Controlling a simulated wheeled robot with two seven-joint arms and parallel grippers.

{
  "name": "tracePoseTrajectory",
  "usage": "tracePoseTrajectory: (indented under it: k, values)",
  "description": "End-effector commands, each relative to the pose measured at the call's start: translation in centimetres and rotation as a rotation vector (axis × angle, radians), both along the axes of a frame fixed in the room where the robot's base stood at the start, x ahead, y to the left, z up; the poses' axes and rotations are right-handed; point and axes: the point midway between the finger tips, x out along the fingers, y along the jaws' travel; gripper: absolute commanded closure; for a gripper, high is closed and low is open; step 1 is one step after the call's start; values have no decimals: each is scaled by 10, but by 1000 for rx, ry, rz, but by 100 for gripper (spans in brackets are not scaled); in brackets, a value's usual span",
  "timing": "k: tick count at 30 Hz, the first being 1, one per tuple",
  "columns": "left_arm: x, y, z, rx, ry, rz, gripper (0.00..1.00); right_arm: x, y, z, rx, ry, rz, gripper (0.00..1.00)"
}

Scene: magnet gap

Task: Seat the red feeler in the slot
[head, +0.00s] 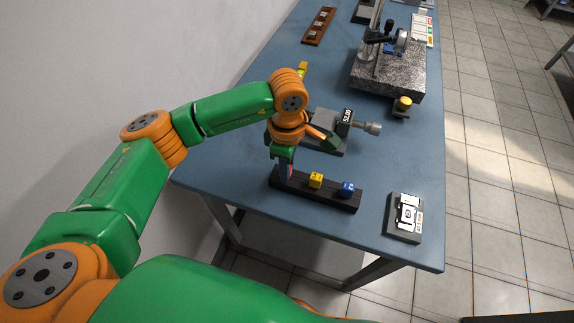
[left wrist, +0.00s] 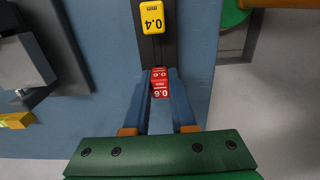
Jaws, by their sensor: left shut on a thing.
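The red feeler (left wrist: 160,83), marked 0.6, sits between the two fingers of my left gripper (left wrist: 161,90), which is shut on it. In the head view my left gripper (head: 284,166) points down at the left end of a dark rack (head: 333,198), and it hides most of the red feeler there. I cannot tell whether the feeler still touches the rack. A yellow feeler (head: 315,180), marked 0.4 in the left wrist view (left wrist: 152,18), and a blue feeler (head: 347,188) stand in the rack. I cannot tell which slot is meant. My right gripper is out of view.
A small plate with a white piece (head: 405,217) lies at the front right. A speckled granite block (head: 390,79) stands farther back.

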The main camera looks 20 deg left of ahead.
Motion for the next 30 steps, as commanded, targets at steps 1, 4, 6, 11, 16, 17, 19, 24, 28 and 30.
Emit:
tracePoseTrajectory:
  k: [1, 4, 6, 11, 16, 17, 19, 24, 28, 30]
  values:
    - [0, 0, -1, 0, 0, 0, 100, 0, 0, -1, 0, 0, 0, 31]
    - [0, 0, -1, 0, 0, 0, 100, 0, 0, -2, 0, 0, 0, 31]
    - [0, 0, -2, 0, 0, 0, 100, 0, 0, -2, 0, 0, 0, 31]
    - [0, 0, -3, 0, 0, 0, 100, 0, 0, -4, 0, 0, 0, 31]
    - [0, 0, -4, 0, 0, 0, 100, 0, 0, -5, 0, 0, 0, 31]
    - [0, 0, -4, 0, 0, 0, 100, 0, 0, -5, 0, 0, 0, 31]
    - [0, 0, -3, 0, 0, 0, 57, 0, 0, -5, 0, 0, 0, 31]
    - [0, 0, -3, 0, 0, 0, 41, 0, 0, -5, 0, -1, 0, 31]
    - [0, 0, -3, 0, 0, 0, 44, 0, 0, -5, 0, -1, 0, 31]
    - [0, 0, -3, 0, 0, 0, 59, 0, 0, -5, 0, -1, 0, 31]
